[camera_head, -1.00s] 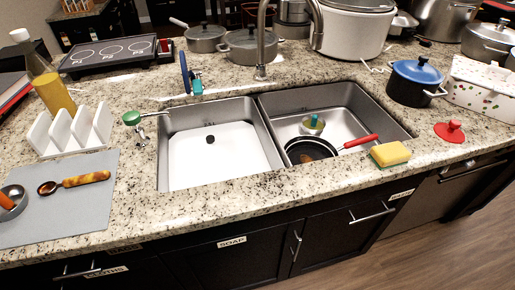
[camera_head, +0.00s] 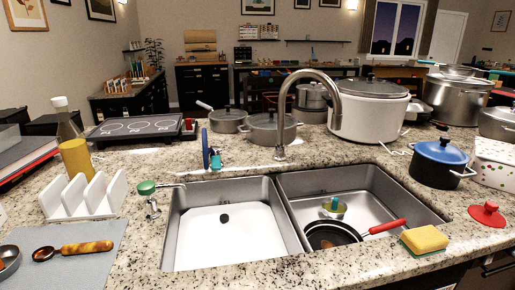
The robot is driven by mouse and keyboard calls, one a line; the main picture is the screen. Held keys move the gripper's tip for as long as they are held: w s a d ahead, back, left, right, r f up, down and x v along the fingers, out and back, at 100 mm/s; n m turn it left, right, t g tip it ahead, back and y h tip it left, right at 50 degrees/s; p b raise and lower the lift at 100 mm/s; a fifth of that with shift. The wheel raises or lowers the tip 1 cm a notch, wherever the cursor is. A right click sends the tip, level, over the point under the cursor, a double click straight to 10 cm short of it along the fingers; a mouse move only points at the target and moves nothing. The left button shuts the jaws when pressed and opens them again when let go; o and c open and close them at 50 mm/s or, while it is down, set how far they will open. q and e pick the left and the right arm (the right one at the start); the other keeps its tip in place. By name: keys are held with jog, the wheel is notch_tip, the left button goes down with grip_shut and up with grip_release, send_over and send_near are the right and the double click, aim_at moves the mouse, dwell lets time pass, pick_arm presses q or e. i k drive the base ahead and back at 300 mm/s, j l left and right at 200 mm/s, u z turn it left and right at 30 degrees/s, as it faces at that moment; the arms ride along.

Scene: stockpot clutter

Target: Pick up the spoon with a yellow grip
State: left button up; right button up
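The spoon with a yellow-orange grip (camera_head: 86,247) lies on a grey mat (camera_head: 100,269) on the counter at the lower left. Its dark bowl (camera_head: 43,254) points left and its grip points right. Nothing covers it. A metal bowl or cup (camera_head: 8,260) is just left of it, cut off by the picture's edge. Neither of my grippers shows in the head view.
A white rack (camera_head: 84,200) and an oil bottle (camera_head: 71,143) stand behind the spoon. A double sink (camera_head: 293,215) holds a black pan (camera_head: 331,235) with a red handle. A yellow sponge (camera_head: 425,239) lies at its front right. Pots line the back.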

aim_at(44, 253)
jog(key=j+u, duration=0.1)
jog(key=u, duration=1.4)
